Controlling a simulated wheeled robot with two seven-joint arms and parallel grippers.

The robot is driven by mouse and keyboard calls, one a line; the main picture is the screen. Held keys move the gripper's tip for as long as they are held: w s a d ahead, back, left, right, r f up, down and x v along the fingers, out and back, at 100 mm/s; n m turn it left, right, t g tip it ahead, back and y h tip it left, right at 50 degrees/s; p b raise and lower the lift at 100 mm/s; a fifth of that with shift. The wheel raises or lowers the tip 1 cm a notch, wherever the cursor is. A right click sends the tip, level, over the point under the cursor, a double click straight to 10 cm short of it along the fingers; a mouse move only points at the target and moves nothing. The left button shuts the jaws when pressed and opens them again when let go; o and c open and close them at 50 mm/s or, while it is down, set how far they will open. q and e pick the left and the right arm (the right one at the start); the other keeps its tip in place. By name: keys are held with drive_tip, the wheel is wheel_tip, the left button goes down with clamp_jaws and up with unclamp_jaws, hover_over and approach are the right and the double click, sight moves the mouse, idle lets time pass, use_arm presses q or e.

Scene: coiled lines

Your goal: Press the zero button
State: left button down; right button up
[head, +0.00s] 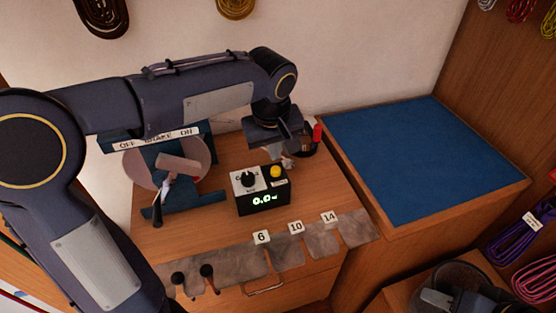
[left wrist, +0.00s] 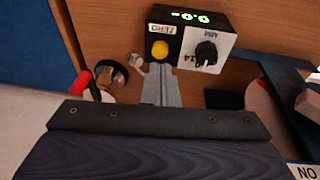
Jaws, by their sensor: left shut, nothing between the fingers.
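The zero button is a yellow round button (head: 275,172) on top of a small black box (head: 262,191) with a lit green display reading about 0.0. In the left wrist view the yellow button (left wrist: 160,50) has a ZERO label beside it. A black knob (left wrist: 206,52) sits on the white panel next to it. My left gripper (head: 289,158) is shut and empty, just behind the box and the button. In the left wrist view its fingers (left wrist: 155,72) point toward the button; contact cannot be told.
A brake stand (head: 185,200) with a disc and an OFF BRAKE ON label is left of the box. A red-topped item (head: 317,134) stands behind the gripper. Grey plates labelled 6, 10 and 14 line the front edge. A blue mat (head: 430,150) lies right.

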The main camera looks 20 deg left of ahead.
use_arm(q)
drive_tip(key=v, duration=0.5)
drive_tip(key=shift+w+a+r, duration=0.1)
drive_tip(key=shift+a+r, duration=0.1)
drive_tip(key=shift+r, duration=0.25)
